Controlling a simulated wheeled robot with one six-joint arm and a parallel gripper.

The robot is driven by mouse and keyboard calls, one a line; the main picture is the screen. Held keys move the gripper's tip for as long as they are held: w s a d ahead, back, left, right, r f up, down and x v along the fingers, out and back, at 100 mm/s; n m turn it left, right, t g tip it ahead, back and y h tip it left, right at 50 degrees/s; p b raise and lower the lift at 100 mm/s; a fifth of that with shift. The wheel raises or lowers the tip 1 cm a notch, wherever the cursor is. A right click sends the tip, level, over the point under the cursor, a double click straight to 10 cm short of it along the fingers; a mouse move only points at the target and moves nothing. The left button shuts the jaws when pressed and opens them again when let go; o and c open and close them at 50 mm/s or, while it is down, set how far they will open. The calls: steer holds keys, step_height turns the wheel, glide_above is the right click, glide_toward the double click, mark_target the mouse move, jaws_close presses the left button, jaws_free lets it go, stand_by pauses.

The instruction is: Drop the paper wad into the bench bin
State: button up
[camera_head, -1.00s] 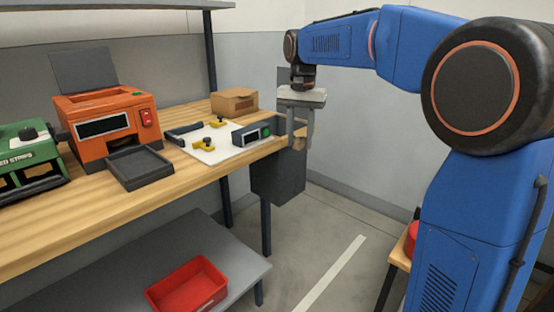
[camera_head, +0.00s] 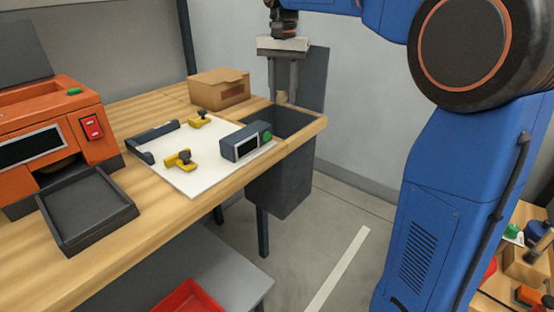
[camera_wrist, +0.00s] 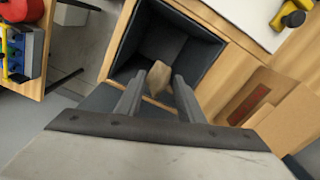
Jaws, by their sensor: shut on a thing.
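My gripper (camera_head: 283,98) is shut on a small tan paper wad (camera_head: 282,97) between its fingertips. In the wrist view the wad (camera_wrist: 158,74) shows between the two fingers. The bench bin (camera_head: 280,180) is a dark grey box set into the right end of the wooden bench, with a square open top. My gripper points down over the bin's opening, and the wad appears above or near rim height; the exact height is hard to tell. In the wrist view the bin's dark inside wall (camera_wrist: 165,42) shows beyond the wad, and the visible part of the inside looks empty.
A dark panel (camera_head: 317,80) rises behind the bin. A cluttered side table (camera_head: 515,280) stands at lower right.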

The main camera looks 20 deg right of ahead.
steer(key=shift+f, duration=2.7)
steer(key=o, duration=1.1)
steer(key=shift+r, duration=0.1)
step_height(320, 180, up, 17)
steer(key=shift+r, duration=0.15)
